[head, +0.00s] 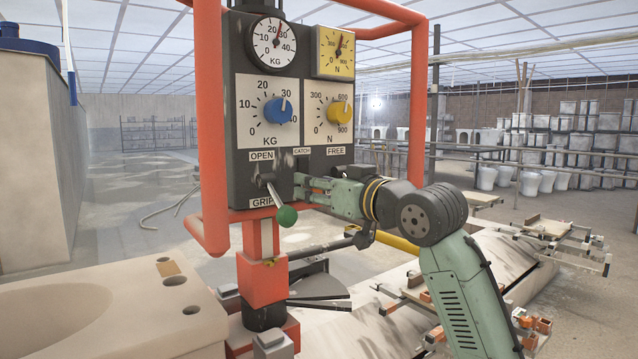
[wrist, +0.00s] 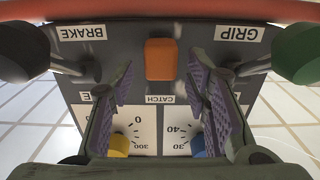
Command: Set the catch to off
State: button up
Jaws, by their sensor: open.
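The catch (wrist: 160,58) is an orange block on the dark panel, beside the CATCH label (wrist: 160,99) in the wrist view. That label also shows in the head view (head: 302,151), but there the catch itself is hidden behind my gripper. Its setting cannot be read. My gripper (head: 303,188) is close to the panel's lower part. In the wrist view my gripper (wrist: 160,76) is open, with its two purple pads apart on either side of the catch's line. Nothing is held, and I cannot tell whether the pads touch anything.
A green-ball lever (head: 287,216) sticks out left of my gripper, by the GRIP label. A black-knobbed lever (wrist: 22,52) is at the BRAKE side. Blue (head: 278,110) and yellow (head: 340,112) dials sit above. An orange tube frame (head: 212,120) surrounds the panel.

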jog(key=shift+c, duration=0.2)
grip_shut()
dwell(0.3)
dwell(0.3)
